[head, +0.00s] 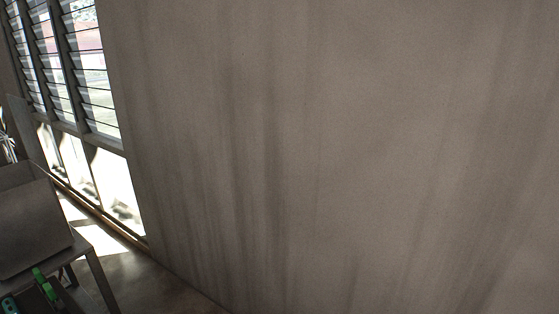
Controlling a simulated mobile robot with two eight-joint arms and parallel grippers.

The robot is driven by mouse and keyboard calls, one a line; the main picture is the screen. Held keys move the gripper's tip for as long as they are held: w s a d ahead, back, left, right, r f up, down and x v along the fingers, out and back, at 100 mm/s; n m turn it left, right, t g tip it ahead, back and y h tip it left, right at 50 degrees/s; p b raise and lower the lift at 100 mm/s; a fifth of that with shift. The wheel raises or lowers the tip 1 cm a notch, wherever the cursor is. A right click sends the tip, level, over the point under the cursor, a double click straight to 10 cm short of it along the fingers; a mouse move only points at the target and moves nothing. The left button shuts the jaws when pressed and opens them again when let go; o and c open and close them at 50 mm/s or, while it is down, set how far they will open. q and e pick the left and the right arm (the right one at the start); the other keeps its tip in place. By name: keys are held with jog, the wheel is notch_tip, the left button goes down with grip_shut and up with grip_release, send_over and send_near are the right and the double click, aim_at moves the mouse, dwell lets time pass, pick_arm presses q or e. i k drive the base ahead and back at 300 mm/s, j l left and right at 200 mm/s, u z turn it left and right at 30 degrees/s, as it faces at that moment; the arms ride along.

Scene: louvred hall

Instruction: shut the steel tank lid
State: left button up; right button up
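A grey metal box, seemingly the steel tank (36,230), stands on a table at the lower left, cut off by the left edge of the picture. Its top looks open. A flat grey panel, seemingly its lid (22,128), stands raised at the back of the box, leaning a little. The hinge between them is not clear.
The table (92,266) has a thin dark frame and legs. A bare wall (330,150) fills the middle and right. Louvred windows (70,60) are at left.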

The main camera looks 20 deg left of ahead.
aim_at(22, 114)
jog(key=i+u, duration=0.3)
jog(key=u, duration=0.2)
jog(key=i+l+u, duration=0.1)
jog(key=i+u, duration=0.15)
jog(key=u, duration=0.2)
jog(key=i+l+u, duration=0.25)
jog(key=u, duration=0.25)
jog(key=i+l+u, duration=0.15)
jog(key=u, duration=0.25)
jog(key=i+l+u, duration=0.35)
jog(key=l+u, duration=0.15)
jog(key=u, duration=0.25)
jog(key=i+l+u, duration=0.35)
jog(key=l, duration=0.25)
